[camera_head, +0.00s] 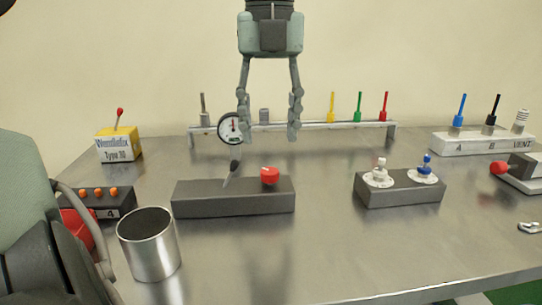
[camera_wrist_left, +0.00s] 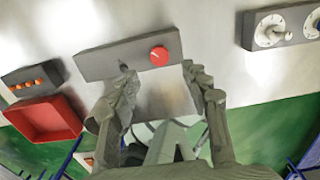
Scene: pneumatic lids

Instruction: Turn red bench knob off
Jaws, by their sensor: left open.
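The red knob (camera_head: 270,175) sits upright on the right part of a long dark grey block (camera_head: 235,203) on the bench. A small dark lever (camera_head: 232,172) stands on the left part of that block. My left gripper (camera_head: 268,132) points down and is open, with nothing between its fingers; in the head view it appears above and over the block, apart from the knob. In the left wrist view the red knob (camera_wrist_left: 159,56) lies just beyond and between the two fingertips (camera_wrist_left: 158,78), not touched. My right gripper is not seen.
A metal cup (camera_head: 150,245) stands at the front left. A box with orange buttons (camera_head: 98,193) and a red tray (camera_wrist_left: 45,118) lie to the left. A block with white and blue knobs (camera_head: 400,188) stands right. A rail with a gauge (camera_head: 231,128) runs behind.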

